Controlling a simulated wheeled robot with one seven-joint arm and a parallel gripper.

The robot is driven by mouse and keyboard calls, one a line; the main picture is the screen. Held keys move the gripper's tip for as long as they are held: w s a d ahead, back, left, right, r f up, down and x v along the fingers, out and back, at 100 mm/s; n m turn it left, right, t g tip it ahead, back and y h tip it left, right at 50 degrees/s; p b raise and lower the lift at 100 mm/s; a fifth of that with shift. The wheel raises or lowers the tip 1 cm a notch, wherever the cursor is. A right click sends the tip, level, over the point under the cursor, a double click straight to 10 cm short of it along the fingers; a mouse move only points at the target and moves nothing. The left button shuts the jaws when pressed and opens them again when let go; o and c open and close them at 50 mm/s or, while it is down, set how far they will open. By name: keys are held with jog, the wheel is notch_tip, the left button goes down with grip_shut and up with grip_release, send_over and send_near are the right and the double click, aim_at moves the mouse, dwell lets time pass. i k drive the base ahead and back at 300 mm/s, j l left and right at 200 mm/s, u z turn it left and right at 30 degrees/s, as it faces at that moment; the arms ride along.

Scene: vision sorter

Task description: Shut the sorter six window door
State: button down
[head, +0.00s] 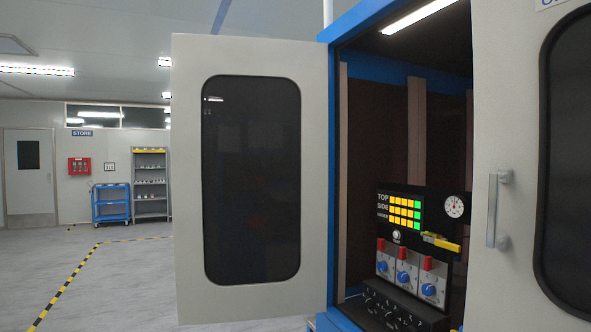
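A light grey door (314,150) with a dark rounded window (252,180) stands swung open to the left of a blue-framed cabinet (330,200). Its right edge meets the blue frame. No handle shows on this door's visible face. To the right is another grey panel (488,110) with a dark window (568,170) and a vertical metal handle (492,210). A sign above it is cut off, so I cannot read which sorter this is. My gripper is not in view.
Inside the cabinet are a lit indicator panel (404,210), a gauge (454,206), a yellow lever (440,242) and switch boxes with blue knobs (405,267). Open floor (130,290) lies at left. A blue cart (111,204) and a grey shelf (150,185) stand far back.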

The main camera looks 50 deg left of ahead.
aim_at(249, 145)
jog(key=j+z, duration=0.1)
jog(key=j, duration=0.6)
jog(key=k+j, duration=0.15)
jog(key=j, duration=0.55)
jog(key=j+z, duration=0.15)
jog(key=j, duration=0.55)
jog(key=j+z, duration=0.1)
jog(key=j, duration=0.5)
jog(key=k+j+z, duration=0.1)
jog(key=j, duration=0.5)
jog(key=k+j+z, duration=0.1)
jog(key=j, duration=0.5)
jog(key=k+j+z, duration=0.1)
jog(key=j, duration=0.5)
jog(key=k+j+z, duration=0.1)
jog(key=k+j, duration=0.15)
jog(key=j, duration=0.3)
jog(key=k+j+z, duration=0.1)
jog(key=j, duration=0.45)
jog(key=k+j+z, duration=0.1)
jog(key=k+j, duration=0.15)
jog(key=j, duration=0.3)
jog(key=k+j+z, duration=0.1)
jog(key=j, duration=0.45)
jog(key=k+j+u, duration=0.1)
jog(key=j+u, duration=0.3)
jog(key=k+l, duration=0.1)
jog(key=k, duration=0.1)
